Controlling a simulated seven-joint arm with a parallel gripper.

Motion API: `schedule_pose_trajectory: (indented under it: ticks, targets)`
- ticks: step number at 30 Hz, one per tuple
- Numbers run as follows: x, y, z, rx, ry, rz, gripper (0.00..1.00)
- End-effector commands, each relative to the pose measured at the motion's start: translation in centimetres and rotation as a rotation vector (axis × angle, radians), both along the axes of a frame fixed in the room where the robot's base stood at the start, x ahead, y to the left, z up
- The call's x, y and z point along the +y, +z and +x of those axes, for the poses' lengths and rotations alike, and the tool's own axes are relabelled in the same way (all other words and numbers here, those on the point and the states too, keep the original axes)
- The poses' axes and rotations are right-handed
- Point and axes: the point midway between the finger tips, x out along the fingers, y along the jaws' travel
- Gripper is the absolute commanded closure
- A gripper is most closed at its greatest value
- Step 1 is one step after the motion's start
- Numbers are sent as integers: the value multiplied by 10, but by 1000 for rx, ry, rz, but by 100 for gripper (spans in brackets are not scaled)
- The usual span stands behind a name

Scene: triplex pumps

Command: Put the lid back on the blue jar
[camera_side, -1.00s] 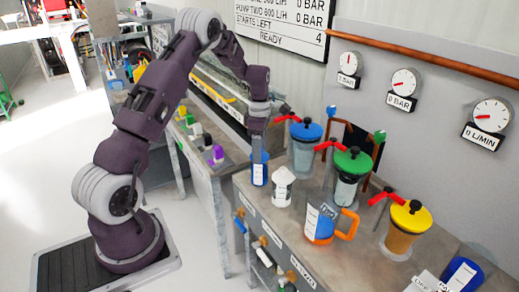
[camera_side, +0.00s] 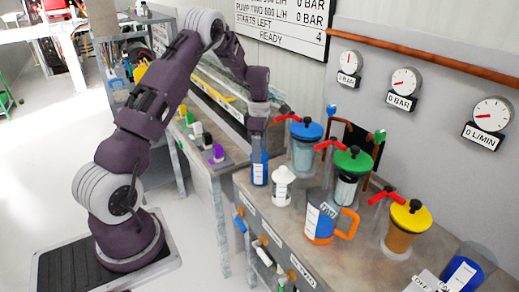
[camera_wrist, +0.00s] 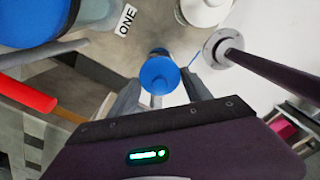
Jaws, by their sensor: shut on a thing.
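The blue jar (camera_side: 259,172) stands upright near the left end of the bench, with a white label on its side. My gripper (camera_side: 257,143) points straight down onto the top of this jar. In the wrist view, a round blue lid (camera_wrist: 160,72) with a small knob sits between the two fingers of my gripper (camera_wrist: 162,92), and the gripper is shut on it. The lid is over the jar, but the fingers hide the joint in the side view. I cannot tell whether the lid rests flat on the rim.
A white jar (camera_side: 282,188) stands close on the right. Pumps with blue (camera_side: 306,130), green (camera_side: 353,160) and yellow (camera_side: 410,218) tops and red levers stand behind and to the right. A jug with an orange handle (camera_side: 346,226) is near the front edge.

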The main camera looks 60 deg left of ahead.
Motion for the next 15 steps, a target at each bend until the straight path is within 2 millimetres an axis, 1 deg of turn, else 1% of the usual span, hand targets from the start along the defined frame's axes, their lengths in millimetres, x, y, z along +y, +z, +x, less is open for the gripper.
schedule_pose_trajectory:
  ticks: [8,9,11,12,13,15]
  targets:
    - [0,0,0,1,-1,1,86]
    - [0,0,0,1,-1,1,39]
    - [0,0,0,1,-1,1,27]
    - [0,0,0,0,-1,0,19]
    - [0,0,0,1,-1,1,17]
    - [0,0,0,0,-1,0,17]
